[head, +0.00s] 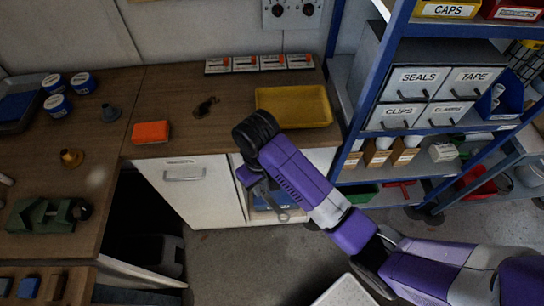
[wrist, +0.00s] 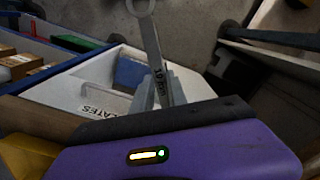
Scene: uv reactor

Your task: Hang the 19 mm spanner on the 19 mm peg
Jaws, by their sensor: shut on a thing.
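My gripper (wrist: 158,88) is shut on a grey metal spanner (wrist: 152,45). The spanner's shank carries a mark that reads 19 mm, and its ring end points away from the jaws, toward the top edge of the wrist view. In the head view my gripper (head: 262,188) hangs in front of the bench cabinet, below the yellow tray. The spanner's ring end (head: 283,216) shows below it, over the floor. The end between the jaws is partly hidden. I cannot make out a 19 mm peg in either view.
A yellow tray (head: 305,105) and an orange block (head: 151,132) lie on the wooden bench. A blue shelf rack with labelled drawers (head: 401,80) stands at right. Grey floor (head: 245,265) is clear below.

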